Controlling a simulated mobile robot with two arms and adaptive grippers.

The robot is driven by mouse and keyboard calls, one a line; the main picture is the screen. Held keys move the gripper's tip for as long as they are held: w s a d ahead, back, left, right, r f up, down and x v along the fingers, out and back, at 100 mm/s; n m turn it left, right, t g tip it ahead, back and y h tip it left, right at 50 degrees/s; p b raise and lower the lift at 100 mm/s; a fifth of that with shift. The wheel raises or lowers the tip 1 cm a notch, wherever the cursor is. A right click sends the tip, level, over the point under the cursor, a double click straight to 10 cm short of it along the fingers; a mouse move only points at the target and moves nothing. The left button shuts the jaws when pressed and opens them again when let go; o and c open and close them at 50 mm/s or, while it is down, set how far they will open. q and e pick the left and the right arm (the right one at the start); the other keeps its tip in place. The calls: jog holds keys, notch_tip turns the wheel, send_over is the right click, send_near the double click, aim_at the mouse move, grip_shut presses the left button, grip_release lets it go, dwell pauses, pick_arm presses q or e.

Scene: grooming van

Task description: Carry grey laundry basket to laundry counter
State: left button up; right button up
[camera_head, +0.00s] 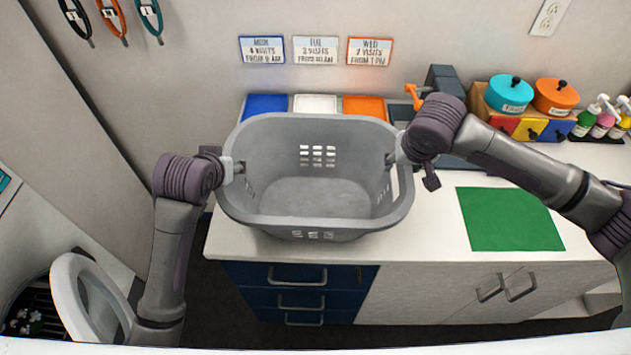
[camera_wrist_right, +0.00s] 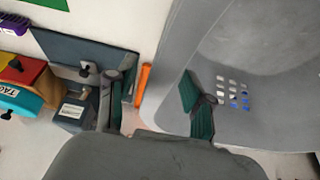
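The grey laundry basket (camera_head: 318,225) is upright over the left part of the white laundry counter (camera_head: 427,235). It appears to rest there near the front edge, though its underside is hidden. My left gripper (camera_head: 232,168) is at the basket's left rim; its finger gap is not clear. My right gripper (camera_head: 397,158) is at the right rim.
Blue, white and orange trays (camera_head: 365,106) lie behind the basket. A green mat (camera_head: 508,218) is on the counter to the right. Teal (camera_head: 510,92) and orange tubs (camera_head: 556,95) and pump bottles (camera_head: 604,118) stand at the back right. A round white door (camera_head: 88,300) stands open at lower left.

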pick_arm(q)
grip_shut()
pick_arm(e)
grip_shut()
pick_arm(q)
jog(key=shift+r, duration=0.15)
pick_arm(e)
jog(key=shift+r, duration=0.1)
